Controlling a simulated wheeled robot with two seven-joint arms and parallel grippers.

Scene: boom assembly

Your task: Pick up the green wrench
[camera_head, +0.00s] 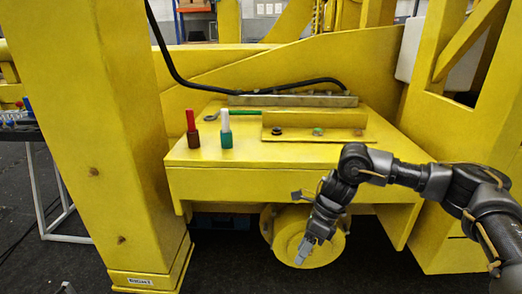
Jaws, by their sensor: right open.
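The green wrench (243,113) lies on the yellow platform (205,158), towards its back edge. Its grey ring end is at the left, and its right end reaches the raised yellow bracket. My right gripper (302,256) hangs low in front of the platform, pointing down before a round yellow drum. It is open and empty, well below and to the right of the wrench. My left gripper is not in view.
A red-and-brown tool (191,125) and a white-and-green tool (225,128) stand upright near the platform's front left. The raised yellow bracket (315,125) sits right of them. A thick yellow post (95,150) rises at the left. A black cable (185,82) runs behind.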

